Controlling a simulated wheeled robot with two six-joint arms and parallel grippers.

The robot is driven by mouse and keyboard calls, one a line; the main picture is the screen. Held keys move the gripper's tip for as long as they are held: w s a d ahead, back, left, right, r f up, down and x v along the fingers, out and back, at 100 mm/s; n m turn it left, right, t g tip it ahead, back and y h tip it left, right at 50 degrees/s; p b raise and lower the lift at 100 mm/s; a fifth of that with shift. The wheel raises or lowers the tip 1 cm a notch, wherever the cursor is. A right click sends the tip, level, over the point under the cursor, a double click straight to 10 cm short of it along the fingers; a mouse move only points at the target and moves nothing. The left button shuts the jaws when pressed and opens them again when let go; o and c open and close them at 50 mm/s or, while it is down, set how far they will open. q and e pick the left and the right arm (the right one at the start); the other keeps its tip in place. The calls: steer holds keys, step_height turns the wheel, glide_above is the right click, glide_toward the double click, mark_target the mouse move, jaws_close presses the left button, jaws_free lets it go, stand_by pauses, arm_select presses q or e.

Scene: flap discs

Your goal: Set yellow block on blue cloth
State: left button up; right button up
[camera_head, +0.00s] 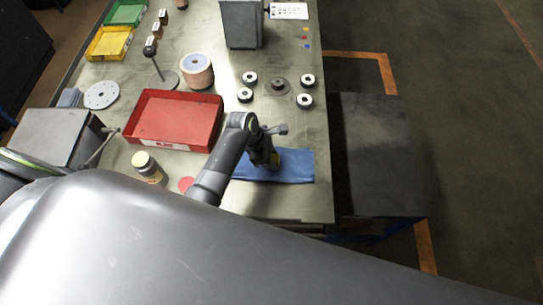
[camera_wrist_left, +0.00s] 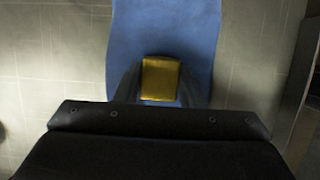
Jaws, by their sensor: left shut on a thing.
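The blue cloth (camera_head: 298,165) lies flat near the front right of the metal table; it also shows in the left wrist view (camera_wrist_left: 165,28). The yellow block (camera_wrist_left: 160,78) is between the fingers of my left gripper (camera_wrist_left: 160,98), over the blue cloth. In the head view my left gripper (camera_head: 272,160) points down at the cloth and hides most of the block. My left gripper is shut on the block. I cannot tell whether the block touches the cloth. My right gripper is not in view.
A red tray (camera_head: 176,119) stands left of my left gripper, with a jar (camera_head: 148,168) in front of it. Several small discs (camera_head: 278,84) lie behind the cloth. A grey box (camera_head: 241,24) stands farther back. The table's right edge is close to the cloth.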

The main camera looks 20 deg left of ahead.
arm_select(q)
steer(key=shift+f, duration=0.15)
steer(key=shift+s+f, duration=0.25)
steer(key=o, duration=0.7)
steer(key=shift+s, duration=0.1)
steer(key=shift+c, duration=0.2)
steer(key=o, duration=0.4)
steer(key=shift+w+f, duration=0.2)
steer(key=shift+w, duration=0.1)
steer(key=shift+r, duration=0.1)
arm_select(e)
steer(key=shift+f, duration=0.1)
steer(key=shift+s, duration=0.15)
arm_select(q)
steer(key=shift+r, duration=0.1)
